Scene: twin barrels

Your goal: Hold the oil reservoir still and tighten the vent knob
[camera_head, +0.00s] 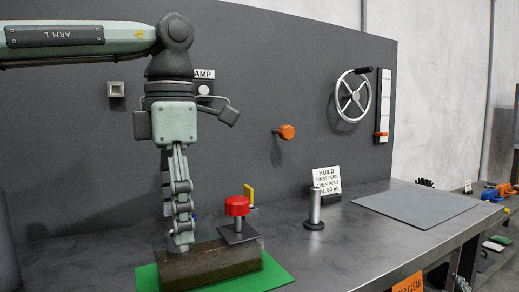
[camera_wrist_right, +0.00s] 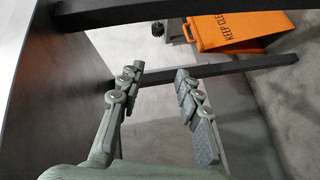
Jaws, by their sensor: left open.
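A brownish, see-through block-shaped reservoir (camera_head: 208,264) sits on a green mat (camera_head: 272,278) at the near edge of the bench in the head view. My left gripper (camera_head: 183,240) is open and points down, with its fingertips at the reservoir's top left part. The fingers are seen edge-on, so contact cannot be told. A red knob (camera_head: 237,205) on a short post with a dark square plate stands just behind the reservoir. An orange knob (camera_head: 286,131) sticks out from the grey back panel. I cannot tell which knob is the vent knob. My right gripper (camera_wrist_right: 160,84) is open and empty in the right wrist view.
A metal post (camera_head: 314,210) and a white sign (camera_head: 326,179) stand mid-bench. A grey mat (camera_head: 415,205) lies bare at the right. A handwheel (camera_head: 352,96) is on the panel. An orange "KEEP CLEAR" sign (camera_wrist_right: 235,30) and a dark bar lie beyond my right gripper.

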